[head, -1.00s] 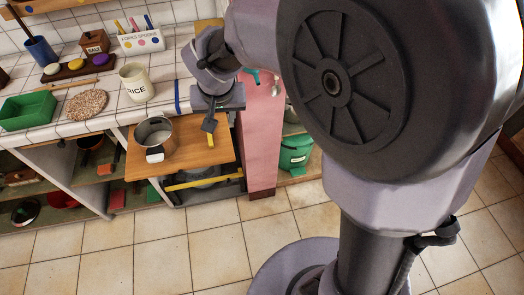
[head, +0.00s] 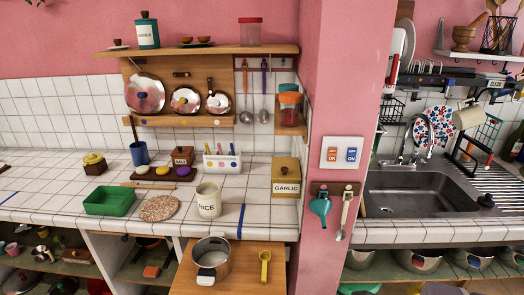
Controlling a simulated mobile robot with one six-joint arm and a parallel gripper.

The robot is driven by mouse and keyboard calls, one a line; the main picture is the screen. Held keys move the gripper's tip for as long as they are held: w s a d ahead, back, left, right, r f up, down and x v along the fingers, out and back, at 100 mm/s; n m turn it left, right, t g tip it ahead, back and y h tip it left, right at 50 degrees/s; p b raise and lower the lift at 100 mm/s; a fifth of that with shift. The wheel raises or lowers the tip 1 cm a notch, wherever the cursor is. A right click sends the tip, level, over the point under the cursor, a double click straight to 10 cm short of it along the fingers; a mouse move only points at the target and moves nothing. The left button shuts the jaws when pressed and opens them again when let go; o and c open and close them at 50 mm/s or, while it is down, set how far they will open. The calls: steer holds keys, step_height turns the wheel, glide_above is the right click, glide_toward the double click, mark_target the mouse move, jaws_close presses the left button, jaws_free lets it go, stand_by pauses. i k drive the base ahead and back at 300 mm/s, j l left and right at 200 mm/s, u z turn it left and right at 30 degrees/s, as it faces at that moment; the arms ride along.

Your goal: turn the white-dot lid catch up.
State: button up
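Three shiny round lids hang in a row on a wooden wall rack (head: 160,72) in the head view: a large left lid (head: 145,92), a middle lid (head: 185,100) and a small right lid (head: 217,102). A ledge runs along the bottom of the rack. A small blue dot (head: 143,122) shows below the large lid. A small pale mark (head: 216,122) shows below the right lid; it is too small to tell whether it is the white-dot catch or which way it points. My gripper is not in this view.
A steel pot (head: 211,259) and a yellow scoop (head: 265,267) are on the pulled-out wooden board (head: 230,285). A rice jar (head: 208,200), garlic box (head: 286,176) and green tray (head: 109,201) stand on the tiled counter. A pink pillar (head: 337,100) stands right of the rack.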

mark_target(210, 80)
steer(key=i+j+u, duration=0.2)
steer(key=i+j, duration=0.15)
steer(key=i+j+u, duration=0.2)
steer(key=i, duration=0.35)
steer(key=k+j, duration=0.1)
steer(key=j, duration=0.25)
steer(key=k+j+z, duration=0.1)
steer(key=j, duration=0.25)
steer(key=k+j+z, duration=0.1)
steer(key=j, duration=0.2)
steer(key=k, duration=0.05)
